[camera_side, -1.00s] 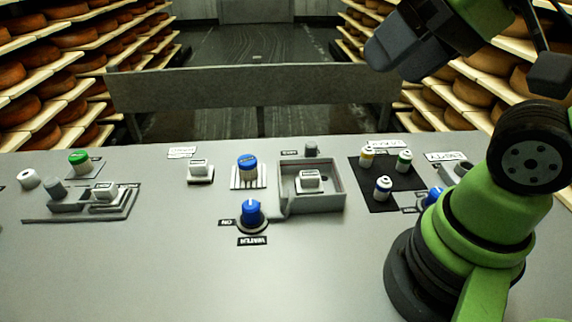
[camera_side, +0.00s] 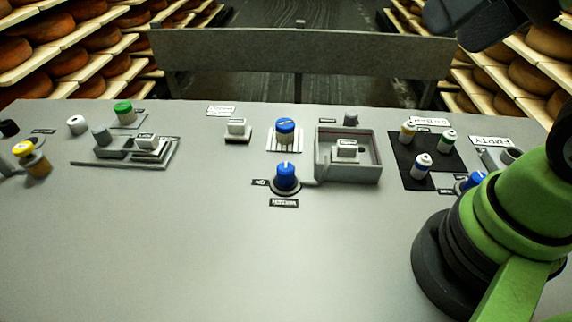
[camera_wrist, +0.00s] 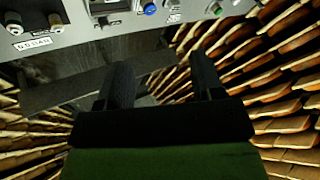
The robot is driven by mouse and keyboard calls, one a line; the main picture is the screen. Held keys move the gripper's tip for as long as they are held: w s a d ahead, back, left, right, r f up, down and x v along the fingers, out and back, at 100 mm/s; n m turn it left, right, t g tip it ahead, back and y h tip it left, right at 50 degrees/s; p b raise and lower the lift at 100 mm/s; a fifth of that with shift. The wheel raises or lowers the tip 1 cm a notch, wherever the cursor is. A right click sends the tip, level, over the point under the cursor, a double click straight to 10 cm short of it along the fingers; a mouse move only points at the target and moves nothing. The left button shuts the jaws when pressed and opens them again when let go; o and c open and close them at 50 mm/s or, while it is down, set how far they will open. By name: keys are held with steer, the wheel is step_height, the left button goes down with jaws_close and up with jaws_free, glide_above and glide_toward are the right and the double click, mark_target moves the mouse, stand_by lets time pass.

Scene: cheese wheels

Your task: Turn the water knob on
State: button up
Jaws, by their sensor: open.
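The blue water knob (camera_side: 286,177) sits on a dark round base on the grey table in the side view. Its pale pointer mark faces the back of the table. A WATER label (camera_side: 284,203) is in front of it and an ON label (camera_side: 260,183) is at its left. My gripper is at the top right of the side view, partly cut off, high and far from the knob. In the wrist view my gripper (camera_wrist: 162,82) has its two dark fingers apart with nothing between them. A blue round top (camera_wrist: 150,9) shows there; I cannot tell which object it is.
The table front is clear. A grey rail (camera_side: 300,55) and cheese shelves lie behind.

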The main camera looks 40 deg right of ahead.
steer(key=w+a+f+m+g, duration=0.1)
steer(key=w+f+m+g, duration=0.15)
steer(key=w, duration=0.55)
steer(key=m+g+h, duration=0.2)
steer(key=m+g, duration=0.3)
glide_above(286, 166)
step_height(286, 166, down, 16)
steer(key=shift+n, duration=0.25)
step_height(286, 166, down, 11)
steer(key=shift+r, duration=0.1)
steer(key=c, duration=0.9)
